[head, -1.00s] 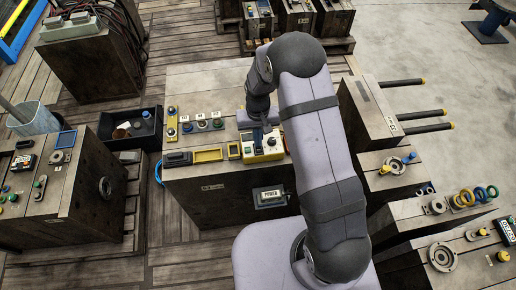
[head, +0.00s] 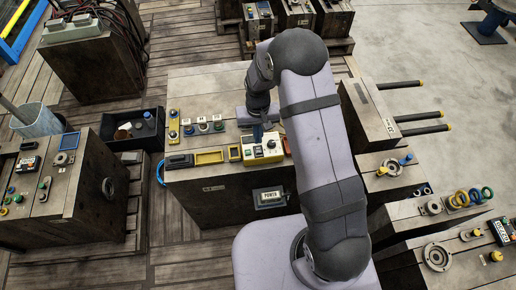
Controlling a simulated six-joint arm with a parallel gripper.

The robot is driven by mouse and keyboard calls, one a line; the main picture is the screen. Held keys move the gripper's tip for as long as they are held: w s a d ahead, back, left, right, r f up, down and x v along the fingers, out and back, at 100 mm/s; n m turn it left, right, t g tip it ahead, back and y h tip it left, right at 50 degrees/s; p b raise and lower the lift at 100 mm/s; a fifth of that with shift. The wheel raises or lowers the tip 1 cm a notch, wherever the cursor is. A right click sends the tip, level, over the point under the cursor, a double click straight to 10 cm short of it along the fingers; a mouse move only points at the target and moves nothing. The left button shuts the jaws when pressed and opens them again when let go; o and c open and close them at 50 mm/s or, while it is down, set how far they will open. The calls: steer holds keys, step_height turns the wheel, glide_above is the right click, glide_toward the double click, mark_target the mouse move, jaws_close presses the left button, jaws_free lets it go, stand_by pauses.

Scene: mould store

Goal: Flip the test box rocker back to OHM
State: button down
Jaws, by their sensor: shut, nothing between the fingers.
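The test box (head: 262,151) is a small cream and yellow box on the top of the middle wooden block, near its front edge. It has a dark knob and small coloured parts on its face. The rocker is too small to make out, and I cannot tell which way it lies. My gripper (head: 257,139) points down at the back left part of the box, shut and empty. I cannot tell whether its tips touch the box.
A POWER box (head: 270,196) is on the block's front. A black bin (head: 135,128) stands further left.

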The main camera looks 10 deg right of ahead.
mark_target(258, 148)
step_height(258, 148, up, 3)
steer(key=shift+p, duration=0.9)
steer(key=s+d+r+n+g, duration=0.1)
steer(key=s+g, duration=0.1)
steer(key=s, duration=0.7)
steer(key=s+d+g, duration=0.2)
steer(key=s, duration=0.6)
steer(key=s+d+r, duration=0.2)
steer(key=s+r, duration=0.5)
steer(key=w+d+r+m+t, duration=0.1)
steer(key=w+r+t, duration=0.2)
steer(key=r, duration=0.3)
steer(key=shift+r+t, duration=0.25)
steer(key=shift+t, duration=0.25)
